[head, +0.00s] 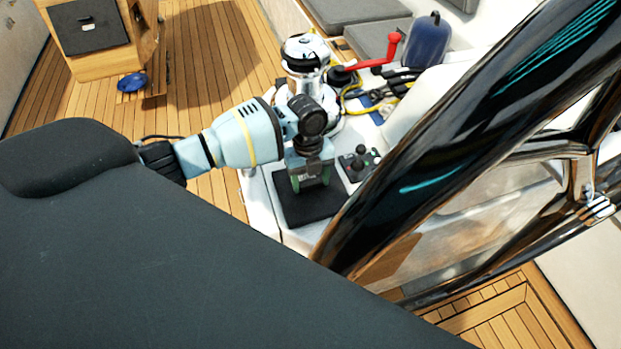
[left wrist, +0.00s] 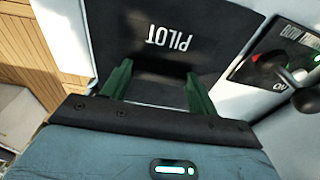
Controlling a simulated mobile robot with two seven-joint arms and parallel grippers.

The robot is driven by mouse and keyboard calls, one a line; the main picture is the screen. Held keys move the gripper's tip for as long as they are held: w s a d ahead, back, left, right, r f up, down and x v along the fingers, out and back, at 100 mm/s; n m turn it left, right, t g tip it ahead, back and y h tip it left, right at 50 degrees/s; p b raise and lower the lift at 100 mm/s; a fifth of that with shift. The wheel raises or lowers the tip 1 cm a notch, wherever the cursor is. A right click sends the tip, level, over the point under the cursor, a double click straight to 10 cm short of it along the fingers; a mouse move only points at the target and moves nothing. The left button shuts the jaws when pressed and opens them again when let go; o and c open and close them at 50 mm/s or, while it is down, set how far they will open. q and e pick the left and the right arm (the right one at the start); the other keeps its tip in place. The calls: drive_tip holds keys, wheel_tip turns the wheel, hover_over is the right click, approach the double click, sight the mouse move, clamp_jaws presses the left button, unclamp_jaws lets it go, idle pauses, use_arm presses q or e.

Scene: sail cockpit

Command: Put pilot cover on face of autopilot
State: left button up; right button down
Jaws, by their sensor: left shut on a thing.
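The pilot cover (head: 297,211) is a flat black square low on the white cockpit moulding. In the left wrist view the cover (left wrist: 205,38) fills the middle, and its white PILOT lettering reads upside down. My left gripper (head: 310,184) points down over the cover. Its green fingers (left wrist: 158,85) are shut on the cover, though the exact grip point is hard to see. The autopilot's face does not show; I cannot tell whether it lies under the cover. My right gripper is not in view.
A joystick panel (head: 358,162) sits just right of the cover. Behind are a chrome winch (head: 305,52), a red winch handle (head: 378,55) and coiled lines. A large black glossy wheel rim (head: 440,150) crosses close on the right.

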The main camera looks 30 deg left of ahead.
use_arm(q)
drive_tip(key=o, duration=1.1)
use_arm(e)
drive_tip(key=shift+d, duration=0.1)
use_arm(q)
drive_tip(key=o, duration=0.3)
drive_tip(key=shift+r, duration=0.1)
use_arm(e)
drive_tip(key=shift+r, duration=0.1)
use_arm(q)
drive_tip(key=shift+r+p, duration=0.75)
drive_tip(key=shift+r, duration=0.75)
drive_tip(key=shift+r+p, duration=0.8)
drive_tip(key=shift+r, duration=1.15)
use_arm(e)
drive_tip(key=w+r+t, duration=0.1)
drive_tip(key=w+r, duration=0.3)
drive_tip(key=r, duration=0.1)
